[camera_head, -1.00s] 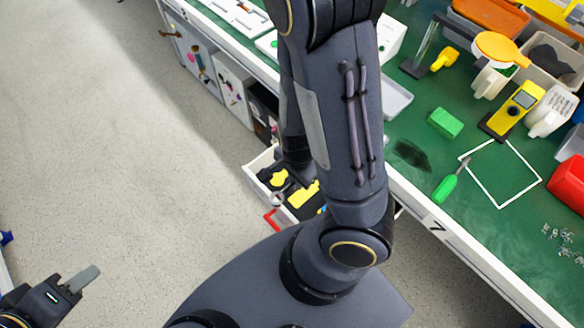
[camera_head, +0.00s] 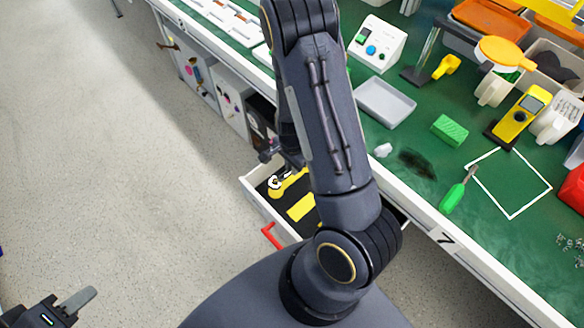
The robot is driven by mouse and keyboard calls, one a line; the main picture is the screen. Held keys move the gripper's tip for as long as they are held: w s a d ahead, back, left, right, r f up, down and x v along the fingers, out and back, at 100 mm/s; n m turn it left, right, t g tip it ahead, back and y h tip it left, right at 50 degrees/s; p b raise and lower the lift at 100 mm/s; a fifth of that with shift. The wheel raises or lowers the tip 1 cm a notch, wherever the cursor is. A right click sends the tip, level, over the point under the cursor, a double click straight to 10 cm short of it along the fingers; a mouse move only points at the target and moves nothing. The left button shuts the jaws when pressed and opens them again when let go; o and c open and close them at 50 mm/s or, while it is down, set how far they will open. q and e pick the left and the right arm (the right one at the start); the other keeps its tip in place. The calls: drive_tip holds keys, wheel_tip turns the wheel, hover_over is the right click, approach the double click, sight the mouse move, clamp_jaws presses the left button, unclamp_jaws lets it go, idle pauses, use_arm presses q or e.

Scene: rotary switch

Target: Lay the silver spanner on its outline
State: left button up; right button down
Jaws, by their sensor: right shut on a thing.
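The open drawer (camera_head: 256,203) has a dark inlay with yellow shapes, including a spanner-like outline (camera_head: 292,183) and a yellow block-like outline (camera_head: 301,208). The silver spanner (camera_head: 274,182) shows only as a small bright ring end at the drawer's left part, over the yellow spanner-like shape. My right gripper (camera_head: 283,168) is just above it, shut on the spanner; its fingers and most of the spanner are hard to make out. Whether the spanner touches the inlay I cannot tell. My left gripper (camera_head: 78,300) is at the bottom left over the floor, far from the drawer.
My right arm covers the drawer's right part. The drawer has a red handle (camera_head: 270,236). The green bench (camera_head: 400,200) holds a green screwdriver (camera_head: 455,195), a green block (camera_head: 449,130), a grey tray (camera_head: 385,101) and a white square outline (camera_head: 510,183).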

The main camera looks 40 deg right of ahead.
drive_tip(key=shift+f, duration=0.65)
drive_tip(key=shift+f+b, duration=0.6)
drive_tip(key=c, duration=1.4)
unclamp_jaws()
drive_tip(key=shift+o, duration=0.2)
drive_tip(key=shift+r, duration=0.1)
